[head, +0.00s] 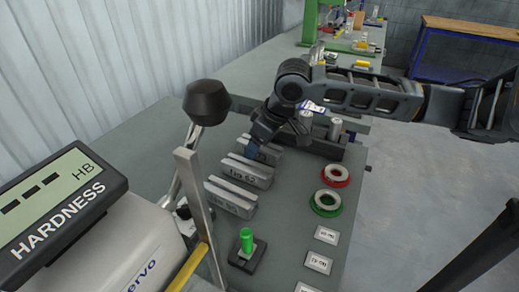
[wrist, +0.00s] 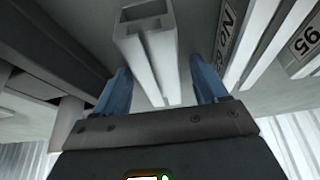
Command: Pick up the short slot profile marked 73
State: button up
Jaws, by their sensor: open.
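A grey slot profile (wrist: 150,50) with a hollow, slotted end lies between the blue fingers of my gripper (wrist: 163,88) in the wrist view, with a gap on each side. No number shows on it there, so I cannot tell whether it is the one marked 73. In the head view my gripper (head: 254,147) is open, low over the farthest profile (head: 268,154) of the row and partly hiding it. A middle profile (head: 246,172) with a blurred label and a near profile (head: 230,197) lie in front.
A hardness tester (head: 90,235) with a black knob (head: 207,102) stands at the left. A red ring (head: 335,175), a green ring (head: 326,203) and label cards (head: 318,262) lie right. A green-topped piece (head: 247,240) stands in front. A dark block lies behind my gripper.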

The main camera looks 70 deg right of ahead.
jog(key=c, duration=1.2)
jog(key=shift+o, duration=0.2)
jog(key=shift+r, duration=0.2)
